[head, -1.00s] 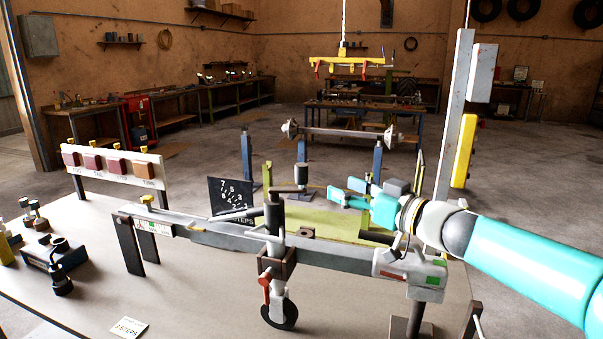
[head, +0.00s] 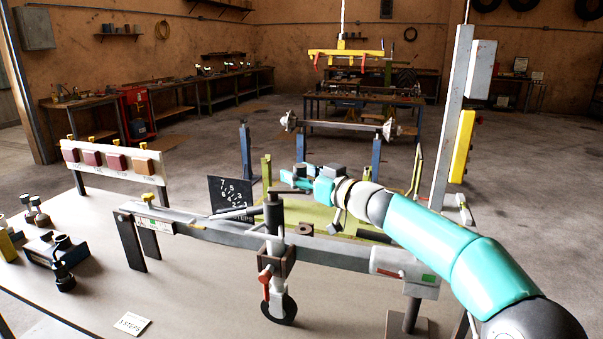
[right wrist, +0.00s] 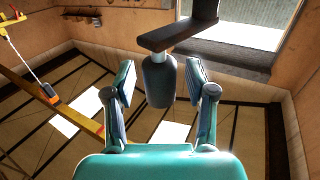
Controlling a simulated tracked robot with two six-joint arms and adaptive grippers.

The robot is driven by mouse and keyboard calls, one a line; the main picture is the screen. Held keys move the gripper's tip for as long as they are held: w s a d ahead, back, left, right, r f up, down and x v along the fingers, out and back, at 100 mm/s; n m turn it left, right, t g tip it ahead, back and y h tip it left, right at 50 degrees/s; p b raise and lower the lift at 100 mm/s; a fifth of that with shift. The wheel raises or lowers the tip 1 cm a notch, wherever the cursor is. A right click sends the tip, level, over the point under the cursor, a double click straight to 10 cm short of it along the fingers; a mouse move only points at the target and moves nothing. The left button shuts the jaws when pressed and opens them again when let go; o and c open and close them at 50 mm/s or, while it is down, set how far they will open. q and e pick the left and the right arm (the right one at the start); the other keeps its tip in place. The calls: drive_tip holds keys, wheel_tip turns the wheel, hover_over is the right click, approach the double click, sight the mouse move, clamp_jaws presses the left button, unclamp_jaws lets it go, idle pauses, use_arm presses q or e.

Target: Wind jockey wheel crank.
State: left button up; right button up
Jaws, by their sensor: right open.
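The jockey wheel stands at the middle of the trailer frame in the head view, with its grey post (head: 273,213) upright and its black wheel (head: 280,308) below. My right gripper (head: 294,179) is at the crank on top of the post and hides most of the handle there. In the right wrist view the dark crank handle (right wrist: 159,82) hangs from the crank arm (right wrist: 182,32), between the two open fingers of my right gripper (right wrist: 164,86). Gaps show on both sides of the handle. My left gripper is not in view.
The grey trailer drawbar (head: 225,232) runs across the pale table (head: 200,300). A black numbered dial board (head: 231,194) stands behind the post. A red clamp lever (head: 265,277) sticks out beside the wheel. A rack of coloured blocks (head: 113,162) and dark couplings (head: 60,255) stand left.

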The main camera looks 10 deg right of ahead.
drive_tip(key=shift+c, duration=0.3)
clamp_jaws()
drive_tip(key=shift+s, duration=0.1)
